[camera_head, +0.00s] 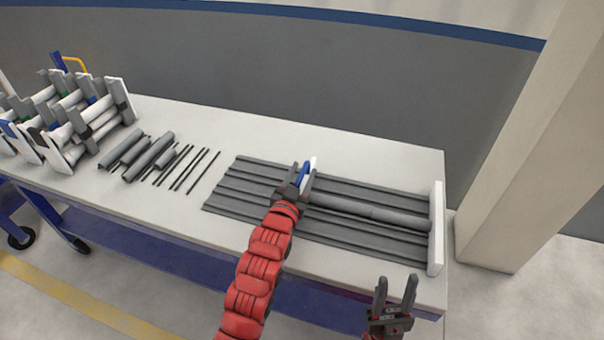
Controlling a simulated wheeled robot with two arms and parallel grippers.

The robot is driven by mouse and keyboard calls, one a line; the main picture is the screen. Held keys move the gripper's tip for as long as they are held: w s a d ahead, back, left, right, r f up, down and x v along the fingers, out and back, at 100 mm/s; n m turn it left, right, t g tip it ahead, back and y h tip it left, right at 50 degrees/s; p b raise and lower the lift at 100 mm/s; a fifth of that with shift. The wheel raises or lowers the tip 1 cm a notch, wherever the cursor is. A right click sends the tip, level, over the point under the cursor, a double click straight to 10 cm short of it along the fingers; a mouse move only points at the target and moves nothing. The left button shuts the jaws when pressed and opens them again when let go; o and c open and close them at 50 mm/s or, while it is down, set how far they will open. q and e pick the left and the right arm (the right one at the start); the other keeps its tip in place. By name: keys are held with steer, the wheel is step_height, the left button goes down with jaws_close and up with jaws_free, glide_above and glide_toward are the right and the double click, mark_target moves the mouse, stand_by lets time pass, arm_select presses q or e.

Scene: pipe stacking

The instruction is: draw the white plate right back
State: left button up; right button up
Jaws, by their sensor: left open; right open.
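A tall white plate (436,230) stands upright across the right end of a dark grey grooved bed (255,182) on the table. A grey pipe (375,213) lies along the bed, from near my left gripper to close by this plate. A small upright piece with blue and white faces (312,163) is at the pipe's left end. My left gripper (303,172) is open, its fingers at this piece and partly hiding it; I cannot tell if they touch it. My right gripper (396,290) is open and empty in front of the table's right front edge, apart from the white plate.
Loose grey pipes (150,158) and thin dark rods (195,170) lie on the white table (240,130) left of the bed. A rack of white and grey pipes (75,120) stands at the far left. A pale pillar (525,150) rises beyond the table's right end.

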arm_select(q)
steer(key=shift+c, duration=0.3)
jaws_close()
stand_by(1.1)
